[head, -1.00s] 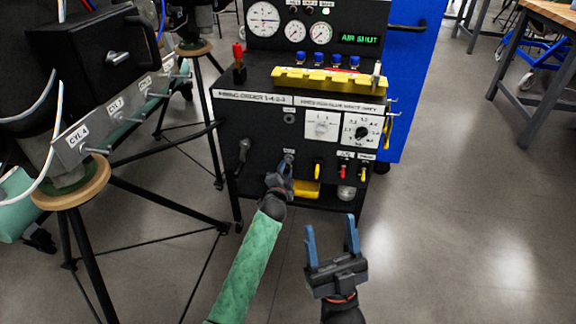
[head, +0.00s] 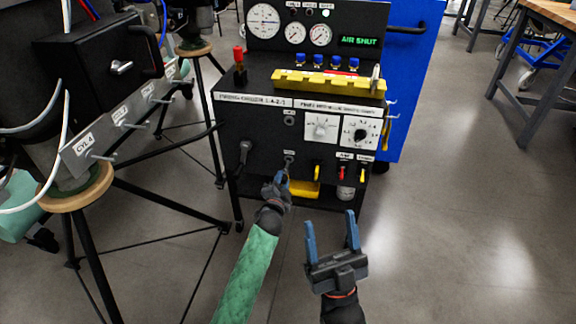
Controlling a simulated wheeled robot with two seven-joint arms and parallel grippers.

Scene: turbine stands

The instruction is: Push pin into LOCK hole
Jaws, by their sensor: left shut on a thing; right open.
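My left gripper (head: 281,178) is in front of the black cart's lower front panel (head: 262,150), just below a small metal hole fitting (head: 289,162) with a label above it. A second round fitting (head: 289,118) with a small label sits higher on the panel. Both labels are too small to read, so I cannot tell which is LOCK. My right gripper (head: 332,234) is open and empty, above the floor in front of the cart's right side.
A black crank handle (head: 244,150) is left of the fittings. Dials (head: 361,132), red and yellow valve handles (head: 342,173) and a yellow tray (head: 305,188) are to the right. A stand with a wooden top (head: 75,198) is at left.

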